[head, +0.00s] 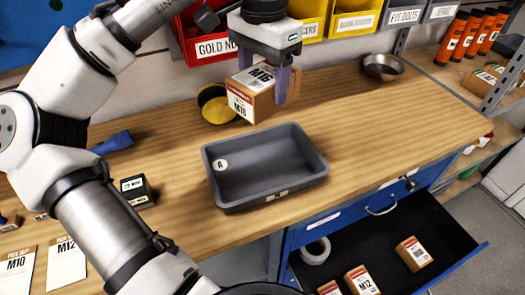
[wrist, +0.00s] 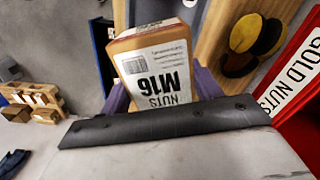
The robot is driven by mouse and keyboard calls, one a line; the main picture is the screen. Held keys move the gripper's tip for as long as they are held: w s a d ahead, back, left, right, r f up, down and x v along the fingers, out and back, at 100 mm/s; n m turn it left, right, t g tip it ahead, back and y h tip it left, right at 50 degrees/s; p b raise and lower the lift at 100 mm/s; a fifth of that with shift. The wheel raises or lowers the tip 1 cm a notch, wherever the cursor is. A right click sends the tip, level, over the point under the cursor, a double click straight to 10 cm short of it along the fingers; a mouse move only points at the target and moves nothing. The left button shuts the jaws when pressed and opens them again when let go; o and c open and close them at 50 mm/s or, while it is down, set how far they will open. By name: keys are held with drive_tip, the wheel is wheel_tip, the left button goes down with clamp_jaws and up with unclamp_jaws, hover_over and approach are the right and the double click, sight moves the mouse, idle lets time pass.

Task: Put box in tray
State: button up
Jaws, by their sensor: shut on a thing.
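My gripper (head: 275,88) is shut on a brown cardboard box (head: 245,105) with a white label reading M16. It holds the box in the air above the wooden bench, behind the tray in the head view. The box also shows between the purple fingers in the wrist view (wrist: 157,70), its label reading NUTS M16. The grey tray (head: 225,195), marked A, is empty and sits on the bench near its front edge. The box appears clear of the tray.
Behind the box are a yellow and black round thing (head: 213,105) and a red bin (head: 205,48). A metal bowl (head: 383,66) stands at the back right. An open drawer (head: 450,235) with several boxes juts out below. The bench right of the tray is clear.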

drive_tip(key=shift+w, duration=0.3)
drive_tip(key=shift+f, duration=0.4)
wheel_tip(320, 180, down, 19)
drive_tip(key=shift+p, duration=0.95)
drive_tip(key=shift+f, duration=0.1)
drive_tip(key=shift+f, duration=0.15)
drive_tip(key=o, duration=1.3)
wheel_tip(320, 180, up, 12)
drive_tip(key=b, duration=0.1)
drive_tip(key=shift+r, duration=0.25)
